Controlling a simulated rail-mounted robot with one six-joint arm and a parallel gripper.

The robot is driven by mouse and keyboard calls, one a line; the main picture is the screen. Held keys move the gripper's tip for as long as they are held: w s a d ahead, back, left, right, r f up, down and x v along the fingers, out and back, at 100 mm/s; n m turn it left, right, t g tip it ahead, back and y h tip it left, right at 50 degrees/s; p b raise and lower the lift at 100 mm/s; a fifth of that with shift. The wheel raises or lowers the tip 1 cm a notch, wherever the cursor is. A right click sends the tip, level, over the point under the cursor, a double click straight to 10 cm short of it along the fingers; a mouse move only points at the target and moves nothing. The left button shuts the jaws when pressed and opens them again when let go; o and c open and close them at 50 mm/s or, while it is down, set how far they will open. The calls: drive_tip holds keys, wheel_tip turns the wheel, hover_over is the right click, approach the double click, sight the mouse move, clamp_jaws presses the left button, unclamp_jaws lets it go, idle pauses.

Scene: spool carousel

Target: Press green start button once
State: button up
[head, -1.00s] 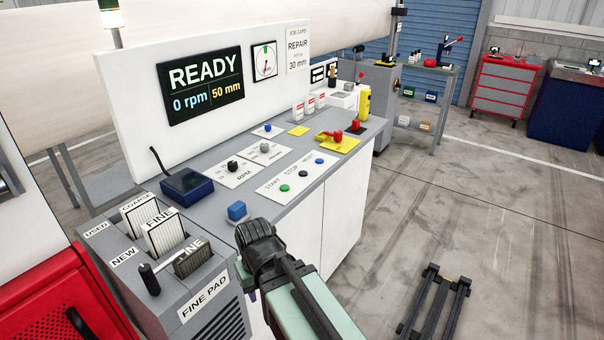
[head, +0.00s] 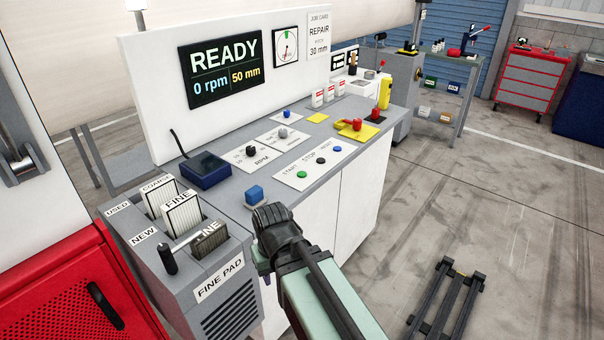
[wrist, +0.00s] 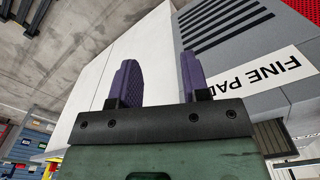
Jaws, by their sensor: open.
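The green start button (head: 302,175) is a small round cap on a white panel (head: 287,179) labelled START, STOP and RESET, on the grey console top. A black button (head: 321,161) and a blue button (head: 337,149) sit beside it on the same panel. My gripper (head: 260,272) hangs low in front of the console, below and left of the green button and apart from it. Its fingers are mostly hidden behind the arm in the head view. In the wrist view my gripper's two purple fingers (wrist: 160,85) are spread and empty.
The FINE PAD rack (head: 222,278) stands at left. A screen (head: 220,72) reads READY, 0 rpm, 50 mm. Floor at right is mostly open.

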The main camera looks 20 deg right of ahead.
clamp_jaws()
idle(1.5)
